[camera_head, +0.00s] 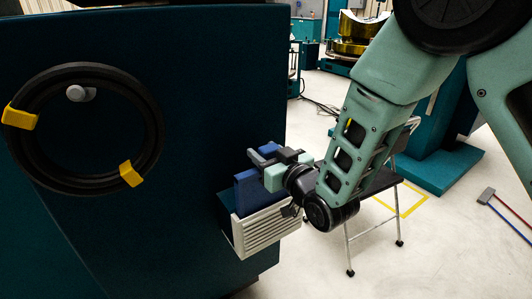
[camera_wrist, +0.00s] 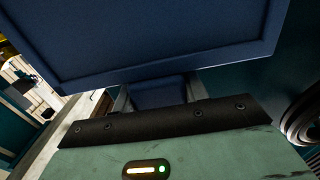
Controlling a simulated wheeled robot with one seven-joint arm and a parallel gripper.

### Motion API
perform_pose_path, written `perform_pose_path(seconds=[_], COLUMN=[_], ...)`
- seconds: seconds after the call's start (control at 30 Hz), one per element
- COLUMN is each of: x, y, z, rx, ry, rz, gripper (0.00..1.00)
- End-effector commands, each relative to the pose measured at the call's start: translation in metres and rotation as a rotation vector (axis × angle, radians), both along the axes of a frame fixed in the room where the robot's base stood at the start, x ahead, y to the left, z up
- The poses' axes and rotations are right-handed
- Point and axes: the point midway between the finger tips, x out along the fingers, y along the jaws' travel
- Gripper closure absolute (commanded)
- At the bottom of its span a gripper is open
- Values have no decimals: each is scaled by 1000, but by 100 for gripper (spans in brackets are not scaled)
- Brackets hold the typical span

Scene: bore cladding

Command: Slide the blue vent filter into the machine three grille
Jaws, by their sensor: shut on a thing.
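The blue vent filter (camera_head: 247,195) is a flat blue panel standing upright at the white slatted grille (camera_head: 268,228) on the side of the dark teal machine (camera_head: 200,110). The lower part of the filter is hidden behind the grille's front; how deep it sits I cannot tell. My gripper (camera_head: 262,163) is shut on the filter near its top edge. In the wrist view the filter (camera_wrist: 150,40) fills the top of the picture, and my gripper (camera_wrist: 158,95) is just below it.
A coiled black hose (camera_head: 150,110) with yellow clips hangs on the machine at left. A dark-topped stand (camera_head: 375,183) on thin legs is behind my arm. A broom (camera_head: 487,196) lies at far right. Open pale floor lies at the lower right.

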Motion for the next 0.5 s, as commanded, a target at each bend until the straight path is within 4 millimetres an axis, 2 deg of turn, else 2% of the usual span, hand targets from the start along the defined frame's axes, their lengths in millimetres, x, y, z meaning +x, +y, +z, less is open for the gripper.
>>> perform_pose_path(seconds=[0.5], x=[0], y=[0], z=[-13], rx=[1], ry=[-1], rz=[0], gripper=[100])
